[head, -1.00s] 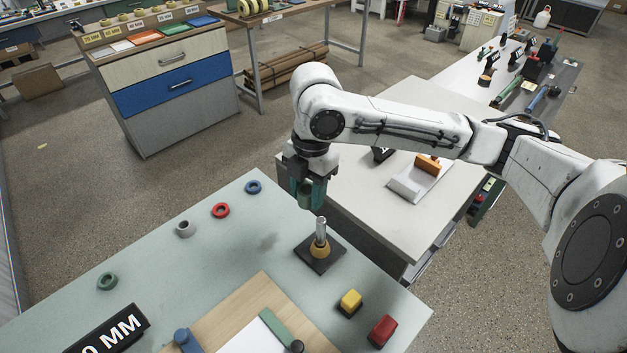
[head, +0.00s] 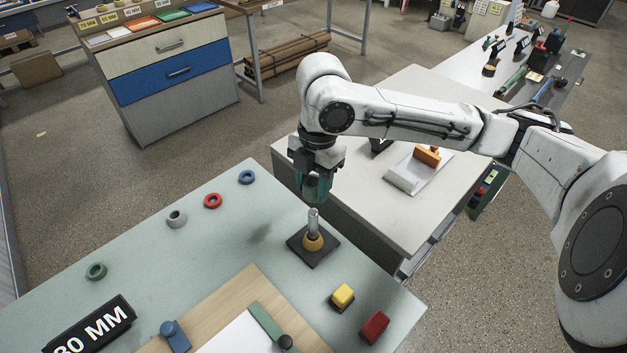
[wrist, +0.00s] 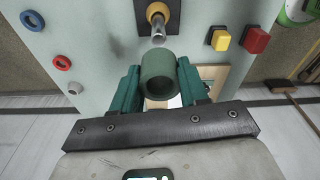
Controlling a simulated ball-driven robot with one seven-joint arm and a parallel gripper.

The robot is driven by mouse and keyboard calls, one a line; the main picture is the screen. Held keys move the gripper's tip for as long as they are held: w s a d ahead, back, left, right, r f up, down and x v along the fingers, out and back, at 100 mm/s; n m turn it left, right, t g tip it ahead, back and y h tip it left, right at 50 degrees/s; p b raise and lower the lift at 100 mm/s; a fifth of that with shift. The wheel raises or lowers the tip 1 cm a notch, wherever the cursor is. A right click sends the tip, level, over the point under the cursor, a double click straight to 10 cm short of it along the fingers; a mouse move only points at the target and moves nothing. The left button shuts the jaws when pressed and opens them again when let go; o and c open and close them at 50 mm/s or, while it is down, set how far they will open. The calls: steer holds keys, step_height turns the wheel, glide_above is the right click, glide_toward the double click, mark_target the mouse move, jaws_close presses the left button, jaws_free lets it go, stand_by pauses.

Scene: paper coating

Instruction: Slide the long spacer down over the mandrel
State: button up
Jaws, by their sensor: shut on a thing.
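The long spacer is a dark green hollow cylinder (wrist: 158,78) in the wrist view. My gripper (head: 317,188) is shut on it, with one teal finger on each side. The mandrel (head: 313,221) is an upright metal pin with an orange-yellow collar at its foot, on a dark square base (head: 318,256). In the head view the held spacer appears just above the mandrel's tip, and the fingers partly hide it. In the wrist view the mandrel (wrist: 158,33) shows beyond the spacer's opening, outside its bore. I cannot tell the exact gap.
Blue (head: 247,177), red (head: 212,200), grey (head: 177,219) and green (head: 96,271) rings lie along the table's left side. A yellow block (head: 342,295) and a red block (head: 375,326) stand right of the base. A wooden board (head: 190,325) with paper lies in front.

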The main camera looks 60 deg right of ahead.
steer(key=b, duration=0.3)
glide_above(313, 212)
steer(key=shift+f, duration=2.1)
steer(key=shift+f+b, duration=1.75)
steer(key=shift+f, duration=0.3)
steer(key=o, duration=1.2)
steer(key=shift+c, duration=0.2)
step_height(313, 212, up, 11)
steer(key=d, duration=0.1)
steer(key=shift+d, duration=0.2)
steer(key=shift+s+f, duration=0.1)
steer(key=shift+f, duration=0.1)
